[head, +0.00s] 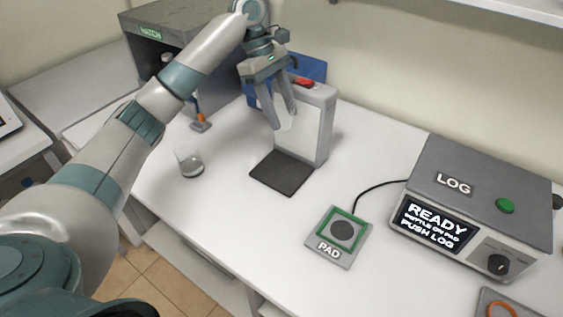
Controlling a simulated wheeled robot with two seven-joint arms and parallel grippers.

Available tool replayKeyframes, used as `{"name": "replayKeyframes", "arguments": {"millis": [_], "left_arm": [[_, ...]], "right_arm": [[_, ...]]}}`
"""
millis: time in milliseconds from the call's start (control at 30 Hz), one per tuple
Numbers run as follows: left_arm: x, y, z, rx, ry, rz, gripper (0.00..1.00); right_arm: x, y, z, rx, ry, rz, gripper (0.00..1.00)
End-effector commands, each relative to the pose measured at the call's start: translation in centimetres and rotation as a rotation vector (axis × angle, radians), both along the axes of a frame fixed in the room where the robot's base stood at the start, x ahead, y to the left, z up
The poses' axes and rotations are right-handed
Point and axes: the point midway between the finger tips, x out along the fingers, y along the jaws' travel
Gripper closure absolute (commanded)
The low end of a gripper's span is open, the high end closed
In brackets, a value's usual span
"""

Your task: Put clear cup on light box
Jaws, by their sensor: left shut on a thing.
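The light box (318,125) stands upright with a pale front panel, a grey frame and a red switch on top. A dark square plate (282,173) lies at its foot. My left gripper (285,118) is in front of the panel, above the plate, with its fingers pointing down. It is shut on a faint, see-through thing that looks like the clear cup (287,121), hard to make out against the panel. Another clear cup (189,163) with grey contents stands on the table to the left. My right gripper is out of view.
A pad (325,250) with a green square lies in front, cabled to a LOG box (480,195) at right whose screen reads READY. A grey cabinet (180,35) stands behind my left arm. An orange-topped stand (200,122) is left of the light box.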

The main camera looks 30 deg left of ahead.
Motion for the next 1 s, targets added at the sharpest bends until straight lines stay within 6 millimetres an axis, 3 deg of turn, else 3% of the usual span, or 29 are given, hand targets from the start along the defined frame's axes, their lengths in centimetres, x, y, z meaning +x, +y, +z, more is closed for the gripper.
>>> {"name": "replayKeyframes", "arguments": {"millis": [400,600,1000], "left_arm": [[-0.2,0.1,-8.5,0.001,0.006,0.001,0.74],[-0.1,0.0,-11.7,0.000,0.003,0.000,0.74],[0.0,0.0,-12.7,0.000,0.000,-0.001,0.74]], "right_arm": [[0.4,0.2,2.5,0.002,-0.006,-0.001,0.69],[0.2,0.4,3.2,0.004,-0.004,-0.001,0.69],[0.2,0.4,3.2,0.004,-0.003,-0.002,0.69]]}}
